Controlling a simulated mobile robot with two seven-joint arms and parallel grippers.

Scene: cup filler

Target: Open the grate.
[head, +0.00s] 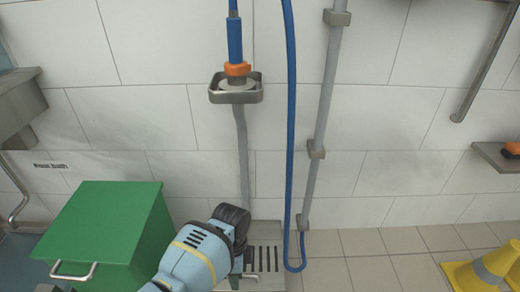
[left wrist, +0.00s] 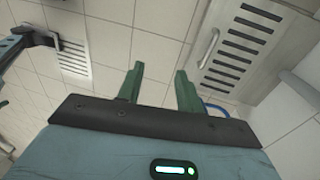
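The grate (head: 265,258) is a pale metal panel with dark slots, set in the floor by the wall in the head view. My left arm covers its left part. In the left wrist view the slotted grate (left wrist: 245,45) is at the upper right, with a bar handle (left wrist: 208,47) on its near side. It looks flat with the floor. My left gripper (left wrist: 159,70) has two green fingers apart with nothing between them. The fingers point toward the floor tiles beside the handle, and I see no contact.
A green box (head: 115,225) with a handle stands left of my left arm. A blue hose (head: 290,130) hangs down beside the grate, next to a grey pipe (head: 325,100). A yellow object (head: 480,272) is at the lower right. The tiles between are clear.

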